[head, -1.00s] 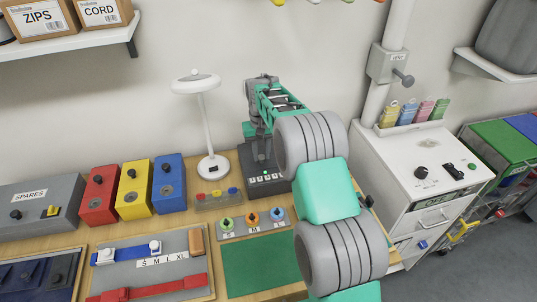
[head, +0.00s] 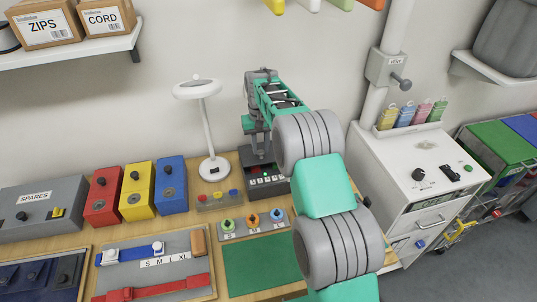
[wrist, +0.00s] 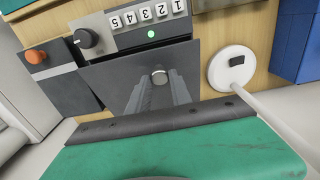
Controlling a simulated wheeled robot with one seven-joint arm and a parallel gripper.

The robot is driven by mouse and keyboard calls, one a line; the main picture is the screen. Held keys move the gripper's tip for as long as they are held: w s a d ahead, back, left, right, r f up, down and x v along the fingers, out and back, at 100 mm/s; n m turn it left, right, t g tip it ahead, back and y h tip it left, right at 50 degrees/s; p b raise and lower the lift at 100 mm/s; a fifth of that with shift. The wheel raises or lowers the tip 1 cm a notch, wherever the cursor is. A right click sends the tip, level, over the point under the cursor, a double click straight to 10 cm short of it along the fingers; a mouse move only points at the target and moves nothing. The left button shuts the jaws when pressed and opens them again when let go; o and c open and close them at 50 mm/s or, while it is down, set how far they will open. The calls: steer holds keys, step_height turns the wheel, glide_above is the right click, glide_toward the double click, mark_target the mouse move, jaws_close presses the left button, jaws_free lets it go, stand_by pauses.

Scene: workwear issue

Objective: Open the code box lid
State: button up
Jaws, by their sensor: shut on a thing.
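The code box (head: 270,181) is a dark grey box at the back of the bench, below my gripper (head: 258,140) in the head view. In the wrist view its front (wrist: 125,40) carries white number keys (wrist: 150,14), a black dial (wrist: 86,38) and a lit green lamp (wrist: 151,34). Its dark lid (wrist: 108,75) has a small round pale knob (wrist: 158,76). My gripper (wrist: 158,84) has its two grey fingers on either side of this knob, shut on it. The lid looks tilted against the box, but I cannot tell how far.
A white lamp (head: 205,130) stands close left of the code box; its base (wrist: 232,68) shows in the wrist view. Red, yellow and blue boxes (head: 138,192) stand further left. A white cabinet (head: 425,180) is at right. A green mat (head: 262,266) lies clear in front.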

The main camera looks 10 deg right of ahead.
steer(key=shift+w+r, duration=0.2)
steer(key=shift+r, duration=0.25)
steer(key=shift+w+r+p, duration=0.55)
steer(key=shift+r+p, duration=0.25)
steer(key=shift+p, duration=0.25)
steer(key=shift+w, duration=0.1)
steer(key=shift+w+r, duration=0.7)
